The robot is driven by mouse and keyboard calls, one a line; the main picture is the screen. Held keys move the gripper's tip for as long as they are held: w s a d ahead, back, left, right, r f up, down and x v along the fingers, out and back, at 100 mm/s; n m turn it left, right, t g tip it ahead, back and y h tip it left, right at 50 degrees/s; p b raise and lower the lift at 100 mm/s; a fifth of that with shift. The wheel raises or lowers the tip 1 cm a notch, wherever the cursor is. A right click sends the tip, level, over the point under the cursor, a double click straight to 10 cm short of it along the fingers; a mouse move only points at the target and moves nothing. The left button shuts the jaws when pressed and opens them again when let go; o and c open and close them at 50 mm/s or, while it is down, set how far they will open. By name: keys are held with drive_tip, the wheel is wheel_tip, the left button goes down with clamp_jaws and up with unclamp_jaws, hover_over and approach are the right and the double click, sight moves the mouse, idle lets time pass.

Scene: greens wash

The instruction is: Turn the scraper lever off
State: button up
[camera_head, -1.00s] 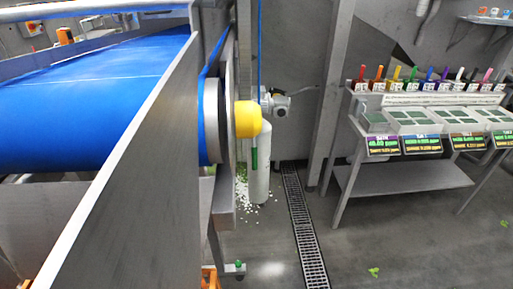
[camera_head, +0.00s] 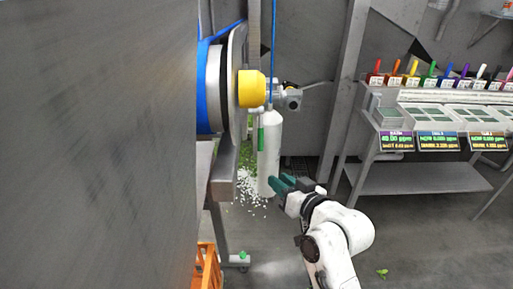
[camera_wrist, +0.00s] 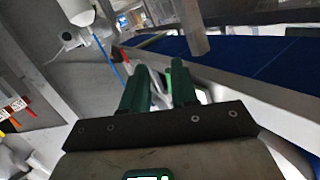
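A short green-marked handle (camera_head: 261,139) hangs below the yellow drum end (camera_head: 251,89) at the conveyor's end. It looks like the scraper lever, but I cannot be sure. It is in front of a white upright cylinder (camera_head: 269,155). My gripper (camera_head: 281,184) has dark green fingers and is beside the cylinder's lower part, below and right of the handle. Whether it touches the cylinder is unclear. In the wrist view my gripper (camera_wrist: 160,78) shows its two fingers apart, with no object clearly held between them. I cannot make out the handle there.
A grey conveyor side panel (camera_head: 100,140) fills the left. A grey valve (camera_head: 287,96) is beside the cylinder. A bench (camera_head: 415,178) with coloured-handled bins stands at the right. White and green bits (camera_head: 248,187) lie on the floor below. An orange frame (camera_head: 207,266) is at lower left.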

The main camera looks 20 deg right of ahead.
drive_tip(key=t, duration=0.2)
approach(262, 143)
drive_tip(key=x, duration=0.2)
drive_tip(key=shift+y, duration=0.3)
drive_tip(key=p+x, duration=0.1)
drive_tip(key=x, duration=1)
drive_tip(key=shift+d, duration=0.2)
clamp_jaws()
